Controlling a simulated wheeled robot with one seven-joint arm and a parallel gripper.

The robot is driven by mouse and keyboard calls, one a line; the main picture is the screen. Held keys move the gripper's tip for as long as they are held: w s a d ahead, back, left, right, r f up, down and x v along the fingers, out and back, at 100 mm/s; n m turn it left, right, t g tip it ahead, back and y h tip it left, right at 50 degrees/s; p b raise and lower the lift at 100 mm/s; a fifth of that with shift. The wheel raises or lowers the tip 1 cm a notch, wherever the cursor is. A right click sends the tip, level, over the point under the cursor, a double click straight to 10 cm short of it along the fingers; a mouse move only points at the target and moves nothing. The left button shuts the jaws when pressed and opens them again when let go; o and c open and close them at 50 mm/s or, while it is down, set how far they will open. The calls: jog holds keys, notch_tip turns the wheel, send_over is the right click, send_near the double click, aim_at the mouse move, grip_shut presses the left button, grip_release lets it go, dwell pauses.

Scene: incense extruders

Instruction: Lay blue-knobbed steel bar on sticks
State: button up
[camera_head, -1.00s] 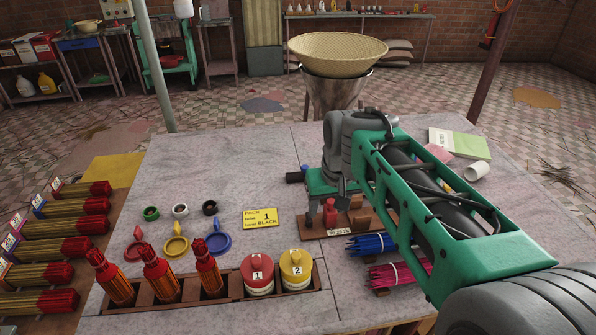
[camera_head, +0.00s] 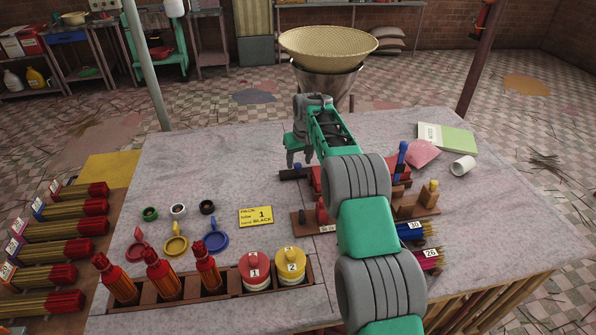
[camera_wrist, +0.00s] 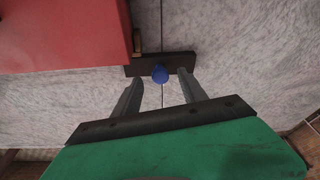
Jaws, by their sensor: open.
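The dark steel bar (camera_wrist: 183,62) lies on the table beside a red block-like fixture (camera_wrist: 65,35), with its blue knob (camera_wrist: 160,74) standing up. In the head view the bar (camera_head: 292,174) shows below my gripper (camera_head: 300,160), and its knob is hidden. In the wrist view my gripper (camera_wrist: 160,78) is open, with one finger on each side of the knob and the tips near the bar. I cannot tell whether they touch it. Blue sticks (camera_head: 410,232) and pink sticks (camera_head: 424,257) lie bundled at the right. Any sticks in the red fixture are hidden.
A blue-handled lever (camera_head: 402,158) rises behind my arm. A wooden stand (camera_head: 300,222) with a red knobbed piece (camera_head: 321,212) is in front of the bar. The table's back left is clear.

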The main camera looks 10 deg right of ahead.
jog(key=shift+x, duration=1.05)
jog(key=shift+c, duration=0.5)
grip_shut()
jog(key=shift+w+r, duration=0.1)
jog(key=shift+r, duration=0.05)
